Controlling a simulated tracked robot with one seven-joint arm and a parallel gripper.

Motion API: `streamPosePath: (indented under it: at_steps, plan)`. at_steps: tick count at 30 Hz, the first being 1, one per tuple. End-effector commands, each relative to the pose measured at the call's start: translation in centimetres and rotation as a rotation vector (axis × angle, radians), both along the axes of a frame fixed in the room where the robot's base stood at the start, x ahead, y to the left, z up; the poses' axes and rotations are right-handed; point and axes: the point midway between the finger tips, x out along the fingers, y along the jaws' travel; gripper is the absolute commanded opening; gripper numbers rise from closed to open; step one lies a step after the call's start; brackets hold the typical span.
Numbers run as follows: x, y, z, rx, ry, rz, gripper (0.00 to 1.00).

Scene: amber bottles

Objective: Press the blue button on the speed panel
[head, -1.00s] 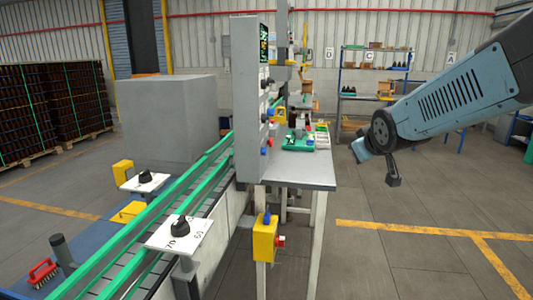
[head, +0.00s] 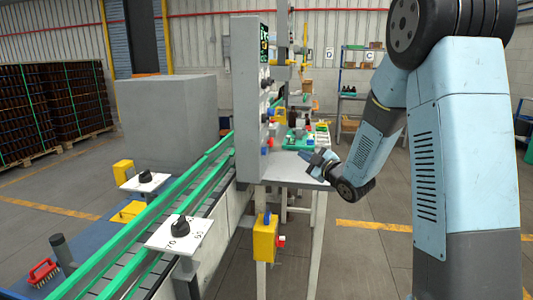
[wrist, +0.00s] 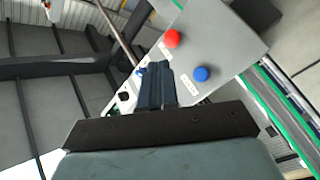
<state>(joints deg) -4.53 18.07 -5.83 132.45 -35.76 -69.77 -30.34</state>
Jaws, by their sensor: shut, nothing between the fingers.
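The grey upright panel (head: 250,85) stands beside the conveyor, its control face seen nearly edge-on in the head view. In the wrist view, its pale face (wrist: 215,35) carries a round blue button (wrist: 202,74) and a red button (wrist: 172,38). The blue button also shows small near the panel's lower edge in the head view (head: 264,151). My gripper (head: 306,155) is to the right of the panel, above the grey table. In the wrist view its fingers (wrist: 153,67) are shut and empty, left of the blue button and below the red one. Contact with the panel cannot be told.
The grey table (head: 285,172) lies under my gripper, with a green item (head: 300,142) at its back. A yellow box with a red button (head: 265,238) hangs at the front. The green-railed conveyor (head: 190,190) runs along the left. Open floor lies right of the table.

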Motion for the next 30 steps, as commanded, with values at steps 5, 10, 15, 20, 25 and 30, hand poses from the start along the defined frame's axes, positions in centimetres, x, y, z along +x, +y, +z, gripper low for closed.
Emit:
streamPosePath:
  at_steps: [5, 10, 15, 20, 25, 30]
  plan:
    - [0.0, 0.2, -0.2, 0.002, -0.016, 0.015, 0.0]
    - [0.0, 0.2, -0.2, 0.003, -0.015, 0.014, 0.0]
    - [0.1, 0.5, -0.2, 0.003, -0.015, 0.014, 0.0]
    - [0.3, 1.7, -0.1, 0.003, -0.016, 0.016, 0.0]
    - [0.7, 3.7, -0.2, 0.003, -0.014, 0.016, 0.0]
    - [1.1, 5.7, -0.2, 0.003, -0.014, 0.016, 0.0]
